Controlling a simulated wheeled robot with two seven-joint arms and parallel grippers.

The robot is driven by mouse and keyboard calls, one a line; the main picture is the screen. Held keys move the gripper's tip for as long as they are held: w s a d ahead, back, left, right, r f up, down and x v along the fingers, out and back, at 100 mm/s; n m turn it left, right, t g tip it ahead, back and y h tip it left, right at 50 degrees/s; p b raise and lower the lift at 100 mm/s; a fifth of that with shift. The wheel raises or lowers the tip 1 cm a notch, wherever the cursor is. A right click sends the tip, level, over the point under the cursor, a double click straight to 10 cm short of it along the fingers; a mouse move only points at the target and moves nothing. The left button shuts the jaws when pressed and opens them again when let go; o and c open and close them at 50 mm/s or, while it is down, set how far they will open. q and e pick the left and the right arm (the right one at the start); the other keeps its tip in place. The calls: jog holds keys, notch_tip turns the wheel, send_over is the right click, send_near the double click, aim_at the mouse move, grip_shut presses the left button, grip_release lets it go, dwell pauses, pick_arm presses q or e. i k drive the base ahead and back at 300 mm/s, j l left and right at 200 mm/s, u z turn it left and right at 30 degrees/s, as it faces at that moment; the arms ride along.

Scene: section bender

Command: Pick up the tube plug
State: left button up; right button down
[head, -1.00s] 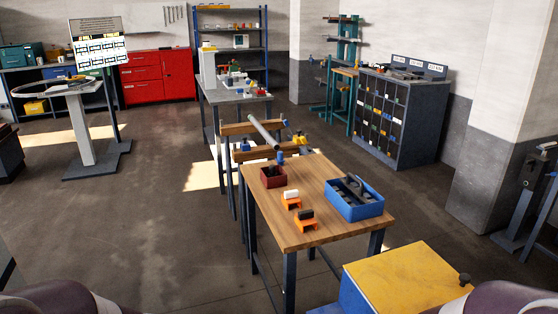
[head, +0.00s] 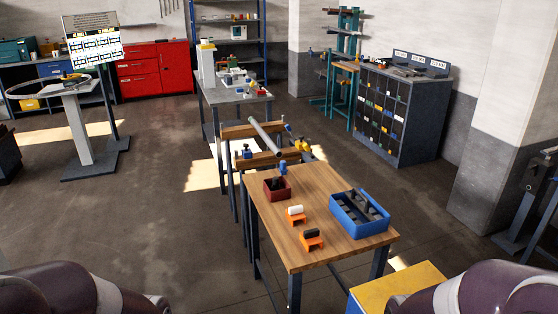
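Two small orange stands are on the wooden table (head: 262,225). One carries a white piece (head: 295,210), the other a dark piece (head: 311,234). Either may be the tube plug; they are too small to tell. A dark red box (head: 277,188) with dark items inside stands behind them. A grey tube (head: 264,137) lies across wooden-topped supports beyond the table. My arm links show at the bottom left and bottom right corners, short of the table. Neither gripper shows.
A blue divided bin (head: 360,213) stands at the table's right side. A yellow-topped blue cabinet (head: 398,287) is in front, partly behind my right arm. The floor (head: 160,215) left of the table is clear. A grey compartment cabinet (head: 400,112) stands back right.

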aim_at(282, 169)
jog(key=i+j, duration=0.3)
jog(key=i, duration=0.3)
jog(key=i+j, duration=0.3)
jog(key=i, duration=0.25)
jog(key=i+j+z, duration=0.1)
jog(key=i+j, duration=0.2)
jog(key=i, duration=0.3)
jog(key=i+j, duration=0.35)
jog(key=i, duration=0.25)
jog(key=i+j, duration=0.35)
jog(key=i, duration=0.2)
jog(key=i+z, duration=0.1)
jog(key=z, duration=0.35)
jog(key=i+j+z, duration=0.1)
jog(key=z, duration=0.4)
jog(key=j+z, duration=0.2)
jog(key=z, duration=0.25)
jog(key=i+j+z, duration=0.1)
jog(key=z, duration=0.4)
jog(key=j+z, duration=0.25)
jog(key=z, duration=0.2)
